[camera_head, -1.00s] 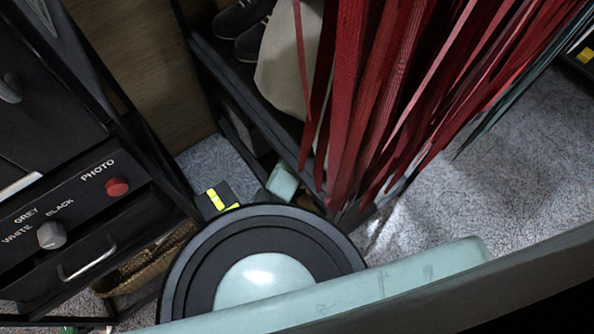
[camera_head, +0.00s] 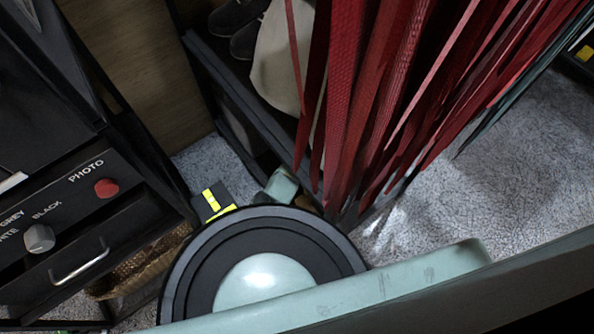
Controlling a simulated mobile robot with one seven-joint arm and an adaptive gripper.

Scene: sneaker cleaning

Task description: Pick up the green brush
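I cannot make out a green brush in the camera_head view. My gripper is not in view. Dark shoes (camera_head: 244,41) sit on a black shelf (camera_head: 232,82) at the top, partly cut off by the frame edge. The large round dark disc with a pale green centre and the pale green bar across the bottom are parts of my own body, and they hide much of the floor below.
A black cabinet stands close on the left, with a red PHOTO button (camera_head: 106,188), a grey knob (camera_head: 39,239) and a drawer handle (camera_head: 78,266). A woven basket (camera_head: 140,272) is beneath. Red strips (camera_head: 372,100) hang at centre. Grey carpet (camera_head: 520,150) is open on the right.

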